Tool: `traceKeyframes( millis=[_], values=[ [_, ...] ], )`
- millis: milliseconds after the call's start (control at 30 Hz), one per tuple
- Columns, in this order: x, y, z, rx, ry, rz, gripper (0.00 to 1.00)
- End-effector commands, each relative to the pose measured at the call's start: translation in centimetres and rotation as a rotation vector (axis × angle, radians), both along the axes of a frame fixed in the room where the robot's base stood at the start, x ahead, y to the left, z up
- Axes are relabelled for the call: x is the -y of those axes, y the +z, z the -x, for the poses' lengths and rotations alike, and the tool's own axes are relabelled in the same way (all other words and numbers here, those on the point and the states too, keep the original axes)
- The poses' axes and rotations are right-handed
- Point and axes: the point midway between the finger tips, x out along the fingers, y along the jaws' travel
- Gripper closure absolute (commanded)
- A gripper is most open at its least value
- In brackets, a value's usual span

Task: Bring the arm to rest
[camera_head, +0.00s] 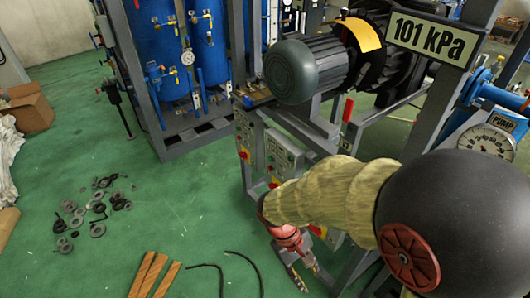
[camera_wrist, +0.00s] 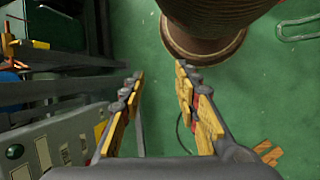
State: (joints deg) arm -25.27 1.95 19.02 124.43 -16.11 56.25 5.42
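My arm reaches down from the right side of the head view, in a pale wrapped sleeve with a large dark joint. My gripper (camera_head: 306,278) hangs low in front of the grey control boxes, fingers pointing down towards the green floor. In the wrist view my gripper (camera_wrist: 159,78) shows two yellow-padded fingers standing apart with a clear gap and nothing between them. It is open and empty. Part of the frame beside it is hidden behind my arm.
Control boxes (camera_head: 283,155) on a metal frame stand close to my gripper; a panel (camera_wrist: 62,148) fills the wrist view's lower left. A motor (camera_head: 308,68), blue tanks (camera_head: 165,50) and pump gauge (camera_head: 487,141) stand behind.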

Motion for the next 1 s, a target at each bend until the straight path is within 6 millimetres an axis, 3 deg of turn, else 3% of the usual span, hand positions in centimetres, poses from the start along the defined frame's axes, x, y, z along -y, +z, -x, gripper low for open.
traceKeyframes(
  millis=[33,367,700,833,1000],
  values=[
    [0.1,1.9,0.1,0.044,-0.033,-0.053,0.68],
    [1.2,12.0,1.4,0.335,-0.239,-0.316,0.68],
    [5.2,21.7,3.2,0.678,-0.404,-0.432,0.68],
    [6.5,24.3,3.4,0.766,-0.433,-0.438,0.68],
    [7.4,24.8,3.5,0.789,-0.463,-0.429,0.68]
  ],
)
